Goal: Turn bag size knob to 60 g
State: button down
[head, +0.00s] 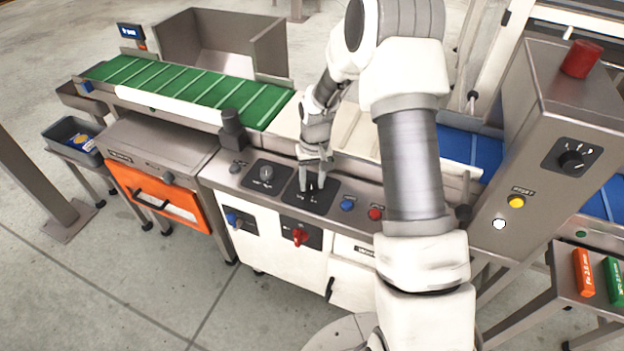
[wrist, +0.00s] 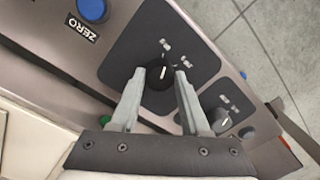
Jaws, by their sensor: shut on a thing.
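A round black knob (wrist: 158,77) with a white pointer line sits on a dark plate (wrist: 140,37) with small white marks, too blurred to read. I take it for the bag size knob, though no name on it is legible. My gripper (wrist: 161,74) is shut on this knob, one finger on each side. The white line points towards the upper marks, slightly right in the wrist view. In the head view my gripper (head: 312,187) points down onto the same plate (head: 317,199). There the knob is hidden by my fingers.
Left of my gripper is another knob (head: 266,172) on its own plate. To the right are a blue button (head: 347,205), labelled ZERO in the wrist view, and a red button (head: 375,213).

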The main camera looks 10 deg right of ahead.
aim_at(315, 184)
jog(key=shift+n, duration=0.6)
jog(key=shift+c, duration=1.9)
grip_release()
notch_tip(315, 184, up, 18)
jog(key=p, duration=0.3)
jog(key=shift+d+f, duration=0.25)
jog(key=shift+d, duration=0.15)
